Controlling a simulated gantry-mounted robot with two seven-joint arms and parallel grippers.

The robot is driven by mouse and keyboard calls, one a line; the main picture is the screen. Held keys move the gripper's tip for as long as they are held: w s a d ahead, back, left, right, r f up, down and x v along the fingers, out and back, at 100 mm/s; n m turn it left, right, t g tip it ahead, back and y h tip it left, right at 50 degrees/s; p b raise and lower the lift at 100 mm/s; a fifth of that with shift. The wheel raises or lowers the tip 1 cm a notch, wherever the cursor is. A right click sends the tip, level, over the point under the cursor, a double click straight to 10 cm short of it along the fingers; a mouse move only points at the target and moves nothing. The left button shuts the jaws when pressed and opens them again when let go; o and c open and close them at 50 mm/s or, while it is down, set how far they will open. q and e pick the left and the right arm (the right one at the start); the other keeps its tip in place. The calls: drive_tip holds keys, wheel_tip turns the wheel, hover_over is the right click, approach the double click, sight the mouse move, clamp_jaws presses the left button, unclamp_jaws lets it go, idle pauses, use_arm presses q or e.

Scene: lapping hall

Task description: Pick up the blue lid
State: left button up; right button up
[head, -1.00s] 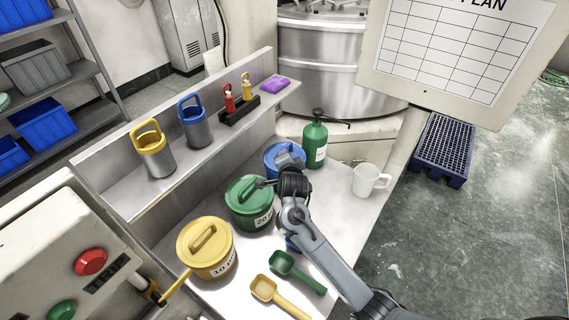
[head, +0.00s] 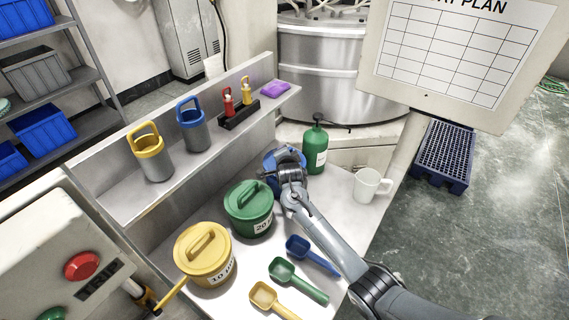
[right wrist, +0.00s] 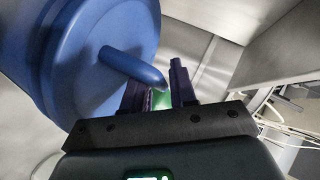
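The blue lid (head: 270,160) sits on a blue pot at the back of the bench, partly hidden by my right gripper (head: 283,172). In the right wrist view the lid (right wrist: 95,60) fills the upper left, and its bar handle (right wrist: 135,68) points toward the gripper. There my right gripper (right wrist: 158,92) has its two dark fingers apart, with the handle's end at the gap between them. I cannot tell whether they touch it. My left gripper is not in view.
A green lidded pot (head: 248,208) and a yellow one (head: 205,255) stand nearer. A green bottle (head: 315,147) stands close to the right of the blue pot, with a white mug (head: 369,186) beyond. Blue (head: 310,254), green (head: 296,279) and yellow scoops (head: 270,300) lie in front.

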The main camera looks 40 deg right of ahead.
clamp_jaws()
drive_tip(key=shift+r, duration=0.1)
idle(0.3)
